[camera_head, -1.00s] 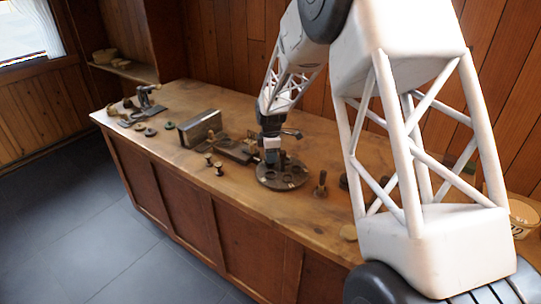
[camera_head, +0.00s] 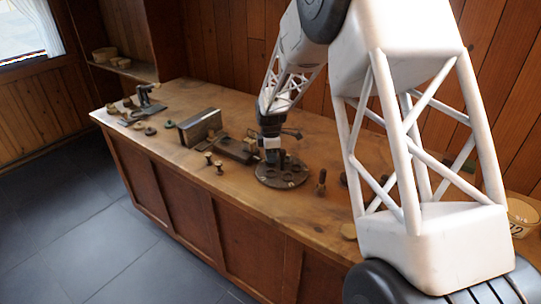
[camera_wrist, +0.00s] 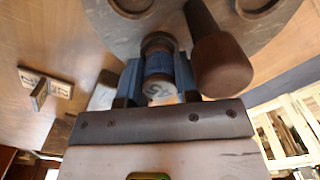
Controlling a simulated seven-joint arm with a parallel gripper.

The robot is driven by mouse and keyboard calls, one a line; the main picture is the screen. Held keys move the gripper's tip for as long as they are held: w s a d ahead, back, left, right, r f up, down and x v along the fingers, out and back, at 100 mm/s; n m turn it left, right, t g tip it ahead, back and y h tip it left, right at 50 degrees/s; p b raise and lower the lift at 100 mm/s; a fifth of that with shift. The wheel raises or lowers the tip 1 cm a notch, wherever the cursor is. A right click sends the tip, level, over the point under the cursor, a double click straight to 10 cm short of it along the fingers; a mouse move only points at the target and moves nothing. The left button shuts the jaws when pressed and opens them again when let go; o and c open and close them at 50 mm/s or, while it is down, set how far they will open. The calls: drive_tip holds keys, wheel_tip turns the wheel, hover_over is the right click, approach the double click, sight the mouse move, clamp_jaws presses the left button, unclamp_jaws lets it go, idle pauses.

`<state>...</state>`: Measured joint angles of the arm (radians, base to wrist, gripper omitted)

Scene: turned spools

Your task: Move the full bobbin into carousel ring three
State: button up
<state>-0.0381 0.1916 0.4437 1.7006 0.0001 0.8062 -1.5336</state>
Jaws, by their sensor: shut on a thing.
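My gripper (camera_head: 273,160) is over the back left part of the dark round carousel (camera_head: 297,181), which has several round recesses. In the wrist view, my gripper (camera_wrist: 158,72) is shut on a bobbin (camera_wrist: 158,62) wound with blue, between its two blue-sided fingers. The bobbin has a dark flange at its far end and a pale near end with a dark mark. Part of the carousel (camera_wrist: 185,20) fills the top of the wrist view, with two ring recesses in sight. Whether the bobbin touches the carousel I cannot tell. The ring numbers are not readable.
A dark wooden handle (camera_wrist: 220,62) stands close to the right finger in the wrist view. Two small spools (camera_head: 214,163) stand left of the carousel, and a dark turned peg (camera_head: 321,183) stands right of it. A metal-faced block (camera_head: 200,127) is farther left.

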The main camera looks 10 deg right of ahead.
drive_tip(key=shift+s+f, duration=0.15)
drive_tip(key=shift+f, duration=0.35)
idle(0.6)
drive_tip(key=o, duration=1)
drive_tip(key=shift+s+f, duration=0.1)
drive_tip(key=shift+f, duration=0.1)
drive_tip(key=shift+c, duration=0.2)
drive_tip(key=shift+r, duration=0.15)
drive_tip(key=shift+w+r, duration=0.2)
drive_tip(key=shift+r, duration=4.4)
